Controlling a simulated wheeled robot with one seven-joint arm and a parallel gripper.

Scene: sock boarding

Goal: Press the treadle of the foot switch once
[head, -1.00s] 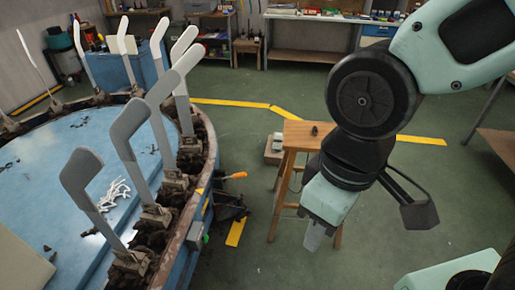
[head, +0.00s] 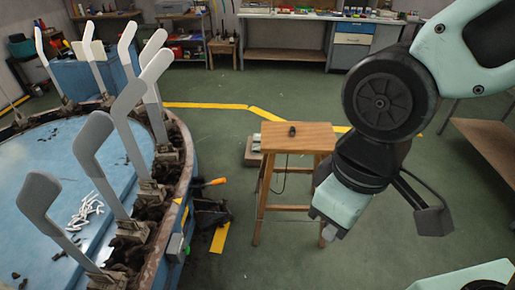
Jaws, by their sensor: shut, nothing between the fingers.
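My gripper (head: 328,233) hangs low at the right, its fingers small and closed, with nothing seen between them. It points down in front of the right legs of a wooden stool. I cannot clearly make out the foot switch or its treadle. A dark, low shape (head: 210,214) lies on the floor beside the round blue machine, near a yellow floor strip; it may be the foot switch, but its form is unclear. My gripper is well to the right of this shape and apart from it.
The round machine (head: 160,243) with upright grey sock boards (head: 92,150) fills the left. An orange handle (head: 216,181) sticks out from it.

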